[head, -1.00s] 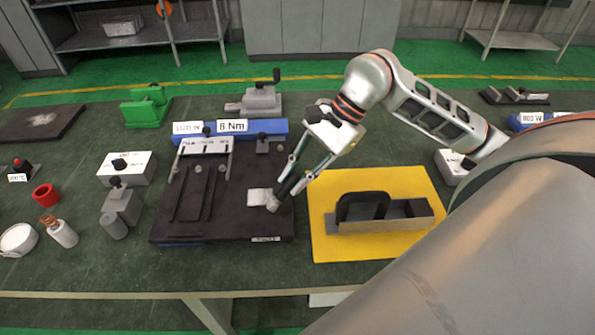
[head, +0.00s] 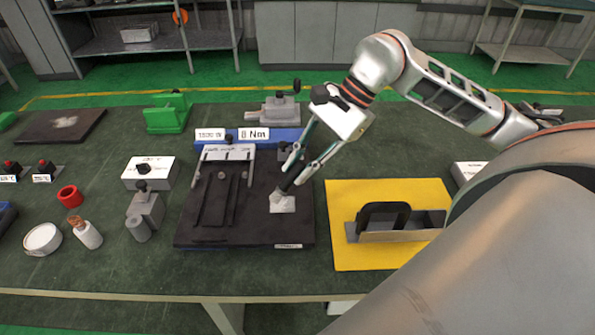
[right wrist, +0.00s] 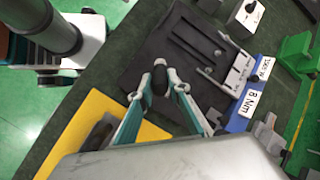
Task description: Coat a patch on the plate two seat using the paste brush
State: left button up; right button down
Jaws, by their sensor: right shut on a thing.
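My right gripper (head: 300,180) reaches down over the right part of a dark square plate (head: 245,228) and is shut on the paste brush (head: 285,188). I cannot tell whether the head touches the surface. In the right wrist view, the brush (right wrist: 160,78) stands between the fingertips (right wrist: 152,88), and the patch is not clearly visible there. My left gripper does not show in the head view.
A grey block with a black handle (head: 383,220) stands on a yellow mat (head: 348,258) right of the plate. A blue bar with an "8 Nm" label (head: 253,134) lies behind the plate.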

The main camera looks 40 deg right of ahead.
jog(key=shift+r+p, duration=0.3)
jog(key=shift+r, duration=0.75)
jog(key=shift+d, duration=0.1)
